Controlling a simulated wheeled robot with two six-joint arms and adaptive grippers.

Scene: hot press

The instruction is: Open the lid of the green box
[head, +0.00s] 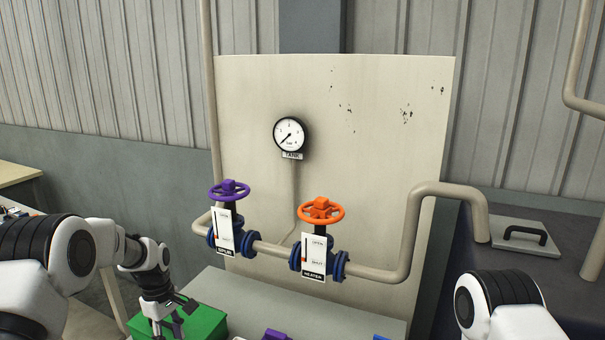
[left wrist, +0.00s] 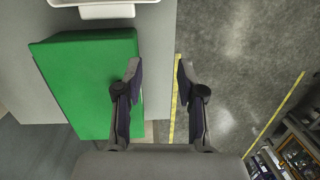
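The green box (head: 208,322) sits at the bottom left of the head view, on the near left part of the grey bench. It also shows in the left wrist view (left wrist: 80,85), where its top is flat and unbroken, so the lid looks closed. My left gripper (head: 170,314) is over the box in the head view and hides part of it. In the left wrist view its fingers (left wrist: 158,70) are apart with nothing between them. The left finger overlaps the box's right edge; the other is over the floor side. I cannot tell whether a finger touches the box. My right gripper is out of view.
A purple valve wheel (head: 229,190) and an orange one (head: 321,210) stand on pipes behind the bench (head: 330,312). A gauge (head: 290,134) hangs on the panel. A purple object (head: 275,335) is at the bottom edge. A white part (left wrist: 105,10) lies beyond the box.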

